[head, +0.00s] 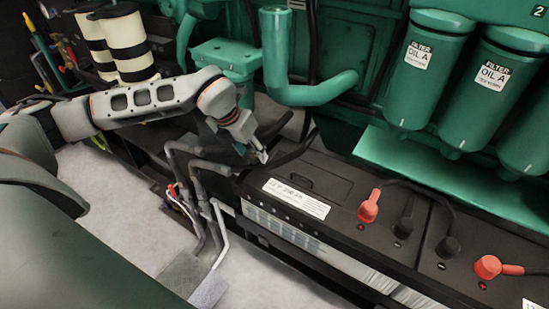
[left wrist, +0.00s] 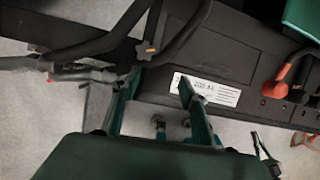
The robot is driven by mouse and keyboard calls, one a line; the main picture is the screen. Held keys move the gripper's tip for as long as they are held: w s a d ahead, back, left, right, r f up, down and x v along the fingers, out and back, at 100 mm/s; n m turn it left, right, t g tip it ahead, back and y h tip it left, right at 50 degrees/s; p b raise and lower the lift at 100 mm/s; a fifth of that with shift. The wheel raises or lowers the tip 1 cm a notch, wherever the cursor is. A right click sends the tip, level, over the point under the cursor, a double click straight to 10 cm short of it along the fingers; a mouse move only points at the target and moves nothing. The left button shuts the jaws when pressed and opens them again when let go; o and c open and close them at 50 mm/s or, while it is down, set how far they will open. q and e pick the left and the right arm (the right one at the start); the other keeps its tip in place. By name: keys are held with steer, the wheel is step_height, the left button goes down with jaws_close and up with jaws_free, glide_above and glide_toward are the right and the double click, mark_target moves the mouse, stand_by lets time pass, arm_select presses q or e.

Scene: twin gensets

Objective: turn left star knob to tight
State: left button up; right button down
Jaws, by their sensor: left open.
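A dark star-shaped knob (left wrist: 146,49) with a small orange mark shows in the left wrist view, beside the end of a black battery and close to dark cables. My left gripper (head: 262,156) is at the battery's far left corner in the head view. In the left wrist view its two fingers (left wrist: 160,78) are spread apart with nothing between them. The knob lies beyond the fingertips, apart from them. In the head view I cannot make out the knob; the gripper and cables cover that spot.
A black battery (head: 300,176) with a white label and red terminal caps (head: 369,207) is right of the gripper. Grey cables (head: 196,165) run close by on the left. Green pipes (head: 300,93) and oil filters (head: 432,65) stand behind. The pale floor (head: 110,215) is mostly open.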

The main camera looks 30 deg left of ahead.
mark_target(253, 156)
arm_select(q)
steer(key=shift+y, duration=0.5)
steer(key=w+a+f, duration=0.1)
steer(key=f, duration=0.1)
steer(key=w+f, duration=0.2)
steer(key=w+a+f+b, duration=0.1)
steer(key=f, duration=0.1)
steer(key=shift+w+a+f, duration=0.15)
steer(key=shift+a, duration=0.15)
steer(key=c, duration=1.1)
